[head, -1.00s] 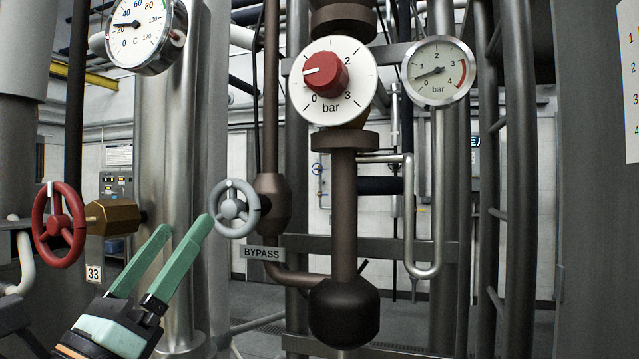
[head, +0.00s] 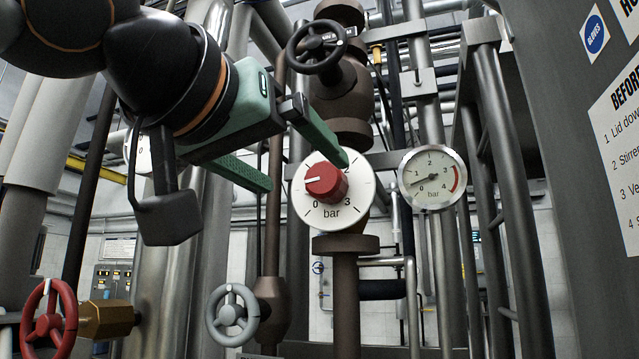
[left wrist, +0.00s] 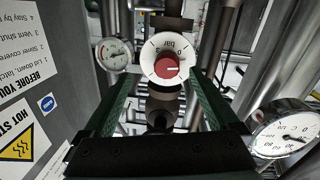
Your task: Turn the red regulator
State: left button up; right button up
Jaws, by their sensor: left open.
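The red regulator (head: 326,183) is a round red knob on a white dial marked in bar, on a brown vertical pipe. Its white line points left in the head view. The knob also shows in the left wrist view (left wrist: 168,67), upside down and between the fingers. My left gripper (head: 308,174) has green fingers and is open and empty. It reaches in from the upper left, and one fingertip overlaps the dial's upper edge in the picture. I cannot tell whether it touches the dial. My right gripper is not in view.
A pressure gauge (head: 433,178) sits right of the dial, its needle low. A black handwheel (head: 316,47) is above. A grey handwheel (head: 233,314) and a red handwheel (head: 48,322) are lower left. Pipes stand close around, and a sign panel (head: 610,130) is at the right.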

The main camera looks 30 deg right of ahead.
aim_at(320, 178)
pick_arm(q)
jog(key=shift+t+y, duration=0.4)
jog(key=shift+t, duration=0.3)
jog(key=p+x, duration=0.1)
jog(key=x, duration=0.2)
jog(key=r+p+x, duration=0.1)
jog(key=x, duration=0.2)
jog(key=r+p+x, duration=0.1)
jog(key=x, duration=0.2)
jog(key=shift+w+d+r, duration=0.1)
jog(key=shift+w+d, duration=0.05)
jog(key=shift+w, duration=0.3)
jog(key=shift+w+d+p, duration=0.45)
jog(key=shift+d, duration=0.05)
jog(key=c, duration=1.2)
jog(key=shift+c, duration=0.9)
